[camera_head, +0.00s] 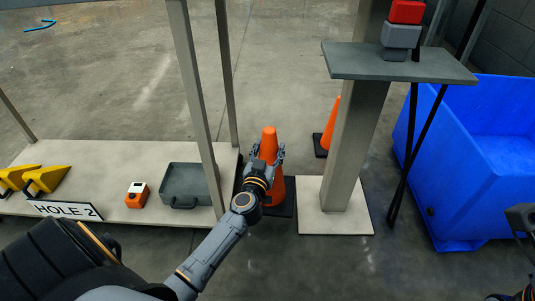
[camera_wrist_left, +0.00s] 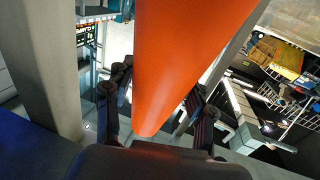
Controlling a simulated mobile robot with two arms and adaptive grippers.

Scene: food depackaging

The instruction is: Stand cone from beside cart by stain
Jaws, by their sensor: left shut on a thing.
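An orange cone (camera_head: 269,143) with a dark base (camera_head: 284,207) stands upright, or nearly so, between the low platform and the post's foot. My left gripper (camera_head: 266,155) is shut on its upper part. In the left wrist view the orange cone (camera_wrist_left: 185,60) fills the middle, with the dark fingers of my left gripper (camera_wrist_left: 158,115) on both sides. Whether its base touches the floor is unclear. A second orange cone (camera_head: 329,128) stands behind the post, partly hidden. A blue wheeled bin (camera_head: 455,185), perhaps the cart, is at right. I cannot clearly pick out the stain.
A low platform (camera_head: 100,210) at left bears yellow wedges (camera_head: 45,179), an orange box (camera_head: 137,196) and a grey tray (camera_head: 186,168). Its uprights (camera_head: 190,90) stand close to my left arm. A post (camera_head: 352,150) carries a shelf (camera_head: 395,62). Open floor (camera_head: 120,80) lies behind.

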